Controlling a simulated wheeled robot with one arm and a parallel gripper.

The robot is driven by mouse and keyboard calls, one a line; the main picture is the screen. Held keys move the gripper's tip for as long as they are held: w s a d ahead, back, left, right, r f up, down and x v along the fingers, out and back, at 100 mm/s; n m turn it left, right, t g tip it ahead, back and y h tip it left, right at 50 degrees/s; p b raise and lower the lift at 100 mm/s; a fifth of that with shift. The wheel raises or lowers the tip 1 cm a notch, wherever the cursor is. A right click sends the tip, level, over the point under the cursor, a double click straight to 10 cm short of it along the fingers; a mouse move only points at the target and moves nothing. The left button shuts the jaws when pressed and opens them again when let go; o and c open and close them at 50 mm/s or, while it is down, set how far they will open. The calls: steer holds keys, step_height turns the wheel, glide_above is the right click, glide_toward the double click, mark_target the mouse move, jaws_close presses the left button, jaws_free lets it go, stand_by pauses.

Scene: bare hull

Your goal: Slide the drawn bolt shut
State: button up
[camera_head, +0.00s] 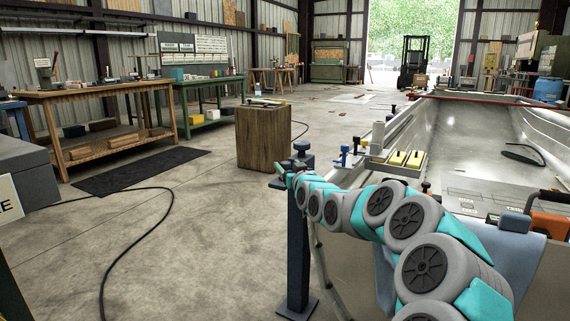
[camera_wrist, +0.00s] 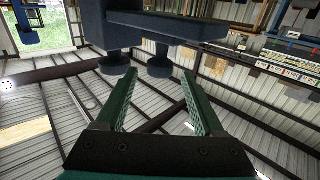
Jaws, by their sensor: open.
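In the wrist view a dark blue body (camera_wrist: 150,25) with two short round knobs fills the top middle. I cannot tell how far the bolt is drawn. My gripper (camera_wrist: 160,82) has its two green fingers spread with nothing between them, and the knobs stand just past the fingertips, apparently apart from them.
A grey metal hull (camera_head: 480,140) stands to the right, with a tray of yellow blocks (camera_head: 398,160) and small blue clamps (camera_head: 344,154) at its near edge. A wooden block stand (camera_head: 264,137) is behind the post. The concrete floor to the left is open, with a black cable (camera_head: 135,240).

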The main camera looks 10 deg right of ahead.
mark_target(287, 164)
steer(key=shift+w+a, duration=0.2)
steer(key=shift+w, duration=1.3)
steer(key=shift+c, duration=0.4)
jaws_close()
